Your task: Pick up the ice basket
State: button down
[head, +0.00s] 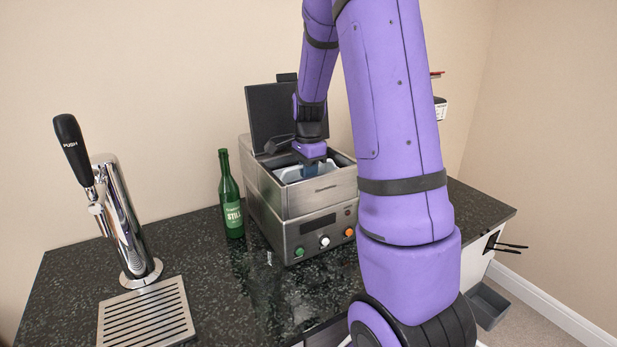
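The ice basket (291,174) is a pale, light-grey bin seated inside the open top of the steel ice machine (283,208). Only part of its rim and inner wall shows. My gripper (311,169) points down into the machine's opening, over or at the basket. Its purple body covers the basket's back part. Its fingertips are small and partly hidden, so I cannot tell whether they touch the basket or how far apart they are.
The machine's dark lid (272,118) stands open at the back. A green bottle (231,200) stands just left of the machine. A chrome beer tap (123,225) and a drip tray (146,315) are farther left.

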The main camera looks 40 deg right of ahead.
notch_tip(320, 180, up, 23)
jog(key=shift+s+f, duration=0.15)
jog(key=shift+f, duration=0.05)
dwell(0.7)
